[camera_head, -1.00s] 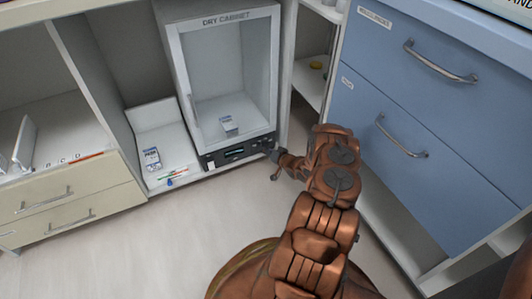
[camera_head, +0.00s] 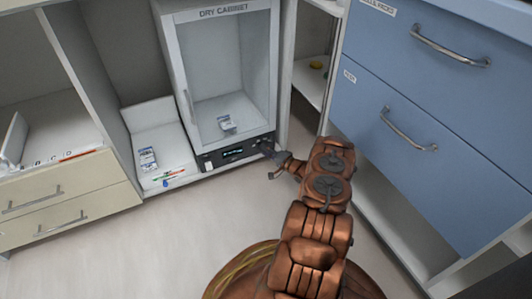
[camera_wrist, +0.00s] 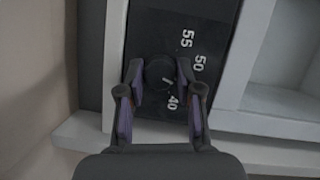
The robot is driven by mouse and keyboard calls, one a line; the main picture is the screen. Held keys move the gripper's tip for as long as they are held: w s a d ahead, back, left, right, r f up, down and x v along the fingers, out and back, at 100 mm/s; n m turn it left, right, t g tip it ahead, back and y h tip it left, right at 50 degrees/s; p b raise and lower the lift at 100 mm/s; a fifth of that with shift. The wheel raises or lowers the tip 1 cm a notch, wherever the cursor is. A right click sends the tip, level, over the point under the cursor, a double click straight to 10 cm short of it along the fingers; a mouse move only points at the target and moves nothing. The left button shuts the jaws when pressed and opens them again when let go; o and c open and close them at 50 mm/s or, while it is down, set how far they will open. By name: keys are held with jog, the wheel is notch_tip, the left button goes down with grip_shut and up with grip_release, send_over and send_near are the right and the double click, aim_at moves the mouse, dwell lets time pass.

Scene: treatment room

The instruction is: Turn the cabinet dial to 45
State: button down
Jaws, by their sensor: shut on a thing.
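The dry cabinet (camera_head: 173,75) has a black control panel (camera_head: 225,157) with a lit display along its bottom front. In the wrist view, the round dark dial (camera_wrist: 157,70) sits on the panel (camera_wrist: 160,25). The numbers 55, 50 and 40 show around it; no 45 is visible, and my right finger covers the space between 50 and 40. A light pointer line on the dial points to the lower right, between 50 and 40. My gripper (camera_wrist: 160,76) is shut on the dial, one finger on each side. In the head view, my gripper (camera_head: 268,153) is at the panel's right end.
Blue drawers (camera_head: 420,100) with metal handles stand close to the right of my arm. A white tray (camera_head: 160,125) with a small box and coloured sticks is left of the cabinet. Cream drawers (camera_head: 75,190) are at far left. The floor (camera_head: 130,250) in front is clear.

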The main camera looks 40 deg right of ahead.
jog(key=shift+a, duration=0.1)
dwell(0.3)
jog(key=c, duration=0.8)
grip_release()
jog(key=shift+o, duration=0.2)
jog(key=s, duration=0.7)
jog(key=shift+s+d+r, duration=0.2)
jog(key=shift+s+d, duration=0.05)
